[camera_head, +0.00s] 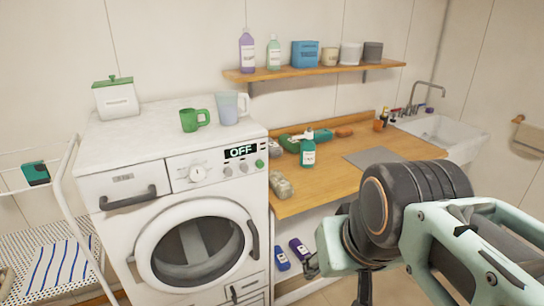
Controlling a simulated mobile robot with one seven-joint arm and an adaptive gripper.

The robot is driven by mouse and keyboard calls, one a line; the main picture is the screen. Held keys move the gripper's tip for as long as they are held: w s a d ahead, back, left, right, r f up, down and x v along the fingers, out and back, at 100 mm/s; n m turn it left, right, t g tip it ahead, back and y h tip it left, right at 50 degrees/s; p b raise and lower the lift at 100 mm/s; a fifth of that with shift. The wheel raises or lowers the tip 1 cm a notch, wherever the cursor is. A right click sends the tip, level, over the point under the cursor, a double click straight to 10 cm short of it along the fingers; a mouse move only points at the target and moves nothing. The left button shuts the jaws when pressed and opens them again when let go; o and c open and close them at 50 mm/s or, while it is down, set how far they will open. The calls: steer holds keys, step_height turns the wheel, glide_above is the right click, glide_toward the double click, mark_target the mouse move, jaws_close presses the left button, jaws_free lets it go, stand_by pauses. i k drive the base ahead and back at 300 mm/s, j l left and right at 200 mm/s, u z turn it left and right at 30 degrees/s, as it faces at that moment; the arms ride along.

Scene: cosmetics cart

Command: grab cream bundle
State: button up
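A small cream-beige bundle (281,185), perhaps rolled or folded cloth, lies at the left front corner of the wooden counter (345,185), close to the washing machine. A greyer lump (275,148) lies farther back on the same counter. My arm reaches in from the lower right, below and right of the bundle and apart from it. Dark parts that may be my gripper (335,275) show at the arm's left end, in front of the counter. Its fingers are too unclear to tell open from shut, and I see nothing held.
A green bottle (307,149) stands behind the bundle. The washing machine (198,225) rises just left, with a green mug (194,120) and a pale jug (230,108) on top. A wall shelf (312,71) hangs above. A sink (437,130) is at right. Blue (282,260) and purple (299,249) bottles sit below the counter.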

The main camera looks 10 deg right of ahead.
mark_target(283, 189)
steer(key=i+j+z, duration=0.3)
steer(key=i, duration=0.25)
steer(key=i+j+z, duration=0.3)
steer(key=i+j, duration=0.4)
steer(key=j, duration=0.2)
steer(key=i+l+z, duration=0.2)
steer(key=k+j, duration=0.05)
steer(key=k, duration=0.05)
